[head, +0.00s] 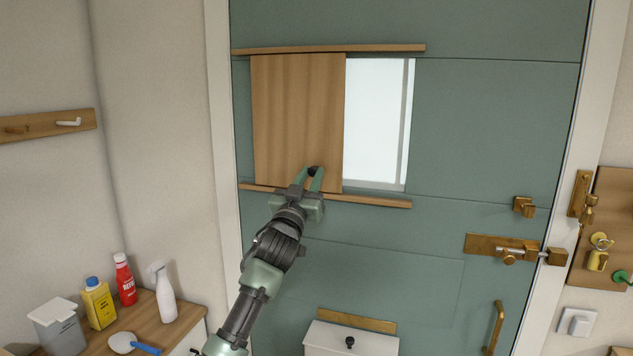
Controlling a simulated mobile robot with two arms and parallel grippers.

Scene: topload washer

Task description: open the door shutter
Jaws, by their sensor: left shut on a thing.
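The door shutter (297,115) is a light wooden panel set between an upper and a lower wooden rail on the green door (490,120). It stands at the left part of the rails. To its right a bright window opening (375,115) is uncovered. My left gripper (312,173) is at the lower right part of the shutter, shut on a small dark knob (313,170) there; its fingers partly hide the knob. My right gripper is not in view.
A brass bolt (507,249) and a handle (494,328) are on the door's right side. A white box (350,340) sits low on the door. A wooden counter (185,325) with bottles stands at the lower left. Hooks hang on both side walls.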

